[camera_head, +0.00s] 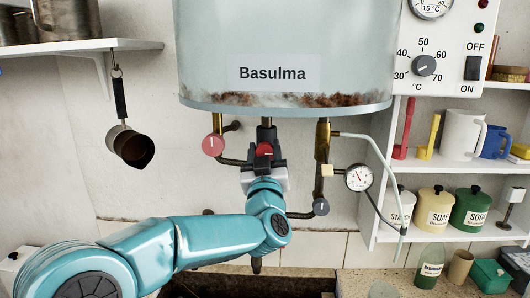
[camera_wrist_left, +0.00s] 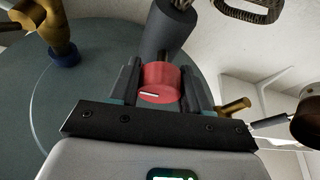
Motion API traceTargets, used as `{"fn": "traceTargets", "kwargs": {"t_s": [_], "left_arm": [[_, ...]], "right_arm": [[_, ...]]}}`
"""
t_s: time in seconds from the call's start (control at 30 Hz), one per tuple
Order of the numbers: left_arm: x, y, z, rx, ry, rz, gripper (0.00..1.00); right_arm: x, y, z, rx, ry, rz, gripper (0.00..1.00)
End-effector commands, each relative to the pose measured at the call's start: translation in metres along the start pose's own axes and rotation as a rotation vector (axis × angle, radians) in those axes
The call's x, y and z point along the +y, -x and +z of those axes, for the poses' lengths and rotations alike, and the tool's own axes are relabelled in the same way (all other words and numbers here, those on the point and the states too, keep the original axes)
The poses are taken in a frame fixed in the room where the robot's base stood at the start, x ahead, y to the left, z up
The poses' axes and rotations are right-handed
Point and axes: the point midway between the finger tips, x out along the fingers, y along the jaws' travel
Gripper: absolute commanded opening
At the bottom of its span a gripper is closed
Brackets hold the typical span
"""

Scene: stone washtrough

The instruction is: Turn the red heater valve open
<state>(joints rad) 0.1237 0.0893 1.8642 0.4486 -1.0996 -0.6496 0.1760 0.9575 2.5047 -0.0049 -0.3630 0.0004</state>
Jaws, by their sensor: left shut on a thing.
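The red heater valve (camera_head: 264,149) is a round red knob under the middle of the boiler. It also shows in the left wrist view (camera_wrist_left: 160,79), with a short white mark lying almost level across its face. My left gripper (camera_head: 263,161) has come up from below and is shut on this knob. In the left wrist view, its dark fingers (camera_wrist_left: 159,90) stand on both sides of the knob. The boiler (camera_head: 285,50) is pale blue, labelled Basulma, with rust along its lower edge. My right gripper is in neither view.
A pinkish-red round knob (camera_head: 213,145) sits on a pipe just left. A pressure gauge (camera_head: 359,177) and thin hose are to the right. A dark pot (camera_head: 130,146) hangs at left. Shelves (camera_head: 455,236) with jars stand right, below a control panel (camera_head: 441,45).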

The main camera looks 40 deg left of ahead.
Motion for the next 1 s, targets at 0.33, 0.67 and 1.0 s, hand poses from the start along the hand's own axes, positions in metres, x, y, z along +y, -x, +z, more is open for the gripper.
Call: {"fn": "traceTargets", "kwargs": {"t_s": [0.33, 0.67, 1.0], "left_arm": [[0.0, 0.002, 0.004, 0.001, 0.105, -0.043, 0.17], [0.001, 0.001, 0.003, 0.001, 0.369, -0.151, 0.17], [0.001, 0.0, 0.001, 0.0, 0.667, -0.276, 0.17]], "right_arm": [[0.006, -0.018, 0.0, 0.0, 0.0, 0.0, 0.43], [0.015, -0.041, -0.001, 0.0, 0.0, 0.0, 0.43], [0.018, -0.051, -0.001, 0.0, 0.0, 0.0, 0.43]]}}
